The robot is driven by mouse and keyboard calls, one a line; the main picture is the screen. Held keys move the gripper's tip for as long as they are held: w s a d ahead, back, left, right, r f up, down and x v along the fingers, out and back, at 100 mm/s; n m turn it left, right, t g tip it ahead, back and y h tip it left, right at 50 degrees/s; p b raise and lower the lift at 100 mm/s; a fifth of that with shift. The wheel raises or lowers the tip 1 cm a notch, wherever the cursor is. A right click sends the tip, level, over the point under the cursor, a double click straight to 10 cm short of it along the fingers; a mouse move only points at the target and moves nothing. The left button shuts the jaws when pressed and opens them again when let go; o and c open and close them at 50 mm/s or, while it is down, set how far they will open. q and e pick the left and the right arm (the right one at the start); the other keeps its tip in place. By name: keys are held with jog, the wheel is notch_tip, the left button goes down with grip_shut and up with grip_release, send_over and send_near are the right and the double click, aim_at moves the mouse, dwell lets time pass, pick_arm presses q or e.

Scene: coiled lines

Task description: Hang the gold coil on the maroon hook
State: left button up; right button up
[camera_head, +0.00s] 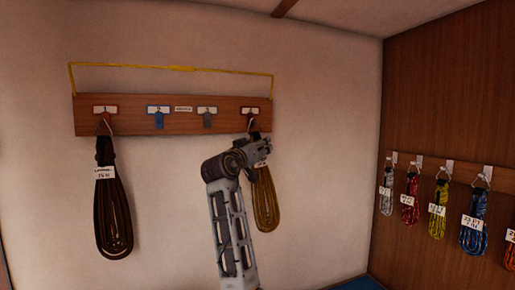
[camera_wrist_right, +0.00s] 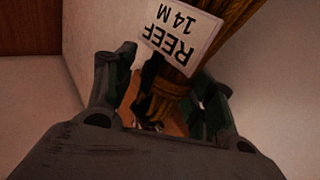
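The gold coil (camera_head: 265,205) hangs down below the right end of the wall board, under the dark maroon hook (camera_head: 253,113). A ring shows just under that hook; the exact contact is too small to tell. My right gripper (camera_head: 262,150) is at the coil's top, hiding part of it. The fingers are spread, with a gap visible on the left side of the neck. My left gripper is out of view.
The wooden board (camera_head: 180,122) also has a blue hook (camera_head: 158,118) and a grey hook (camera_head: 207,118), both bare. A dark brown coil (camera_head: 113,215) hangs at its left end. A yellow line (camera_head: 180,68) spans above. Several coloured coils hang on the right wall rail (camera_head: 455,176).

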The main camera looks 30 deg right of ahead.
jog(key=shift+o, duration=0.7)
jog(key=shift+f, duration=0.15)
jog(key=v, duration=0.8)
dwell(0.7)
